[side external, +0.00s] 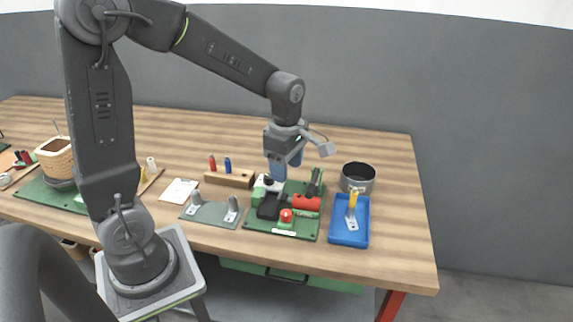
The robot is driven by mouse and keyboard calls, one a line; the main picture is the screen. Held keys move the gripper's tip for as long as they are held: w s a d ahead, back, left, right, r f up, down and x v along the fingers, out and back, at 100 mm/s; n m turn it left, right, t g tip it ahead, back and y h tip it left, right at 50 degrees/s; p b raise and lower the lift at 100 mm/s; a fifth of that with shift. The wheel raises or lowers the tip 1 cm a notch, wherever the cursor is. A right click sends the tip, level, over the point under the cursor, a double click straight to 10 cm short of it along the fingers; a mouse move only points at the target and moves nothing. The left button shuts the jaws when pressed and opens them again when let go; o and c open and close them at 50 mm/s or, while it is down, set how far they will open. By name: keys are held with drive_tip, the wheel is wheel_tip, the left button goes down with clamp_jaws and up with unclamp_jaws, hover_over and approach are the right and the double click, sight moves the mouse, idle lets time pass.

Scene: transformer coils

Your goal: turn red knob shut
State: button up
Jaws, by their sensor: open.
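A red knob (286,215) sits on a small green block at the front of a green board (255,227). A red cylinder (306,203) lies on the same board just behind it, with black parts (268,206) to the left. My gripper (286,167) is above the back of the board, behind and above the knob and apart from it. Its blue-grey fingers are open, and I see nothing held. The fingertips are small here and partly overlap the parts behind. The knob's turn angle is too small to tell.
A blue tray (348,238) with a yellow-handled tool (352,204) stands right of the board, with a dark pot (357,177) behind it. A grey plate with two pegs (212,212) and a wooden block with red and blue pegs (229,178) are left. The far right table is clear.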

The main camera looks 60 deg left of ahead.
drive_tip(key=w+a+m+t+y, duration=0.2)
drive_tip(key=a+m+t+y, duration=0.25)
drive_tip(key=a, duration=0.25)
drive_tip(key=m+h, duration=0.7)
drive_tip(key=m, duration=2)
approach(286, 213)
drive_tip(key=shift+n+g, duration=0.25)
drive_tip(key=shift+g, duration=0.2)
drive_tip(key=x, duration=0.9)
drive_tip(key=shift+w, duration=0.4)
drive_tip(key=shift+c, duration=0.3)
